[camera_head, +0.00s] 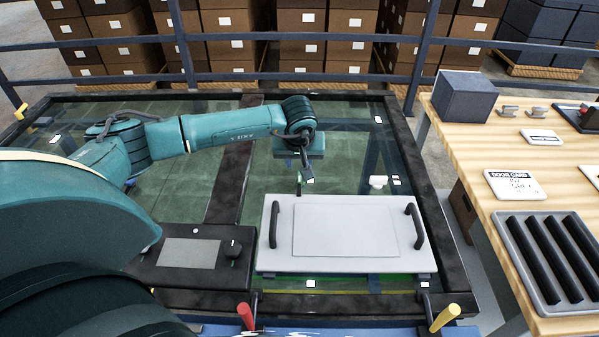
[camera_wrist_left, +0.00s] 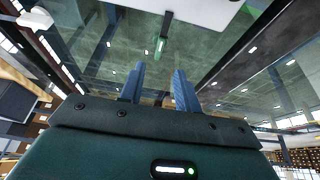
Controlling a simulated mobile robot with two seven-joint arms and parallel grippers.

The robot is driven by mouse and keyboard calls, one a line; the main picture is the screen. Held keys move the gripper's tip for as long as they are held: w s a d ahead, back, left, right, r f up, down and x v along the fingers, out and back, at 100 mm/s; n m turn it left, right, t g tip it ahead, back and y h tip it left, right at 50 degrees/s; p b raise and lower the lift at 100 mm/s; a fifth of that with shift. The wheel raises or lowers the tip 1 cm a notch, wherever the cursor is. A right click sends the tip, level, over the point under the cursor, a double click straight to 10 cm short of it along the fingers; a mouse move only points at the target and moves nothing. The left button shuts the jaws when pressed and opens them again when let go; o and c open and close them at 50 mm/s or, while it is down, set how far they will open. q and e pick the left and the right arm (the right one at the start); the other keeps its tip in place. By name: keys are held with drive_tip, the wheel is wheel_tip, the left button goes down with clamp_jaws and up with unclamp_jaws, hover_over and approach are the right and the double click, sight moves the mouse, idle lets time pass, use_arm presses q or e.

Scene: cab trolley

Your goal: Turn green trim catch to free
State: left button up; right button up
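The green trim catch (camera_head: 299,184) stands as a small thin upright piece at the far edge of the white panel (camera_head: 280,262). It also shows in the left wrist view (camera_wrist_left: 161,45), beyond the fingertips. My left gripper (camera_head: 308,174) points down just above and beside the catch in the head view. In the left wrist view my left gripper (camera_wrist_left: 159,69) has its two blue fingers apart with nothing between them. The catch appears apart from the fingers. My right gripper is in neither view.
The panel has two black handles (camera_head: 415,226). A console with a grey screen (camera_head: 189,253) and knob sits left of it. Red (camera_head: 245,315) and yellow (camera_head: 445,317) levers stand in front. A wooden table (camera_head: 465,150) at right holds a blue box (camera_head: 465,96) and a tray (camera_head: 510,236).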

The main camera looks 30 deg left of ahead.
sight(299, 176)
use_arm(q)
drive_tip(key=x, duration=0.9)
drive_tip(key=shift+f, duration=0.2)
drive_tip(key=shift+c, duration=0.2)
clamp_jaws()
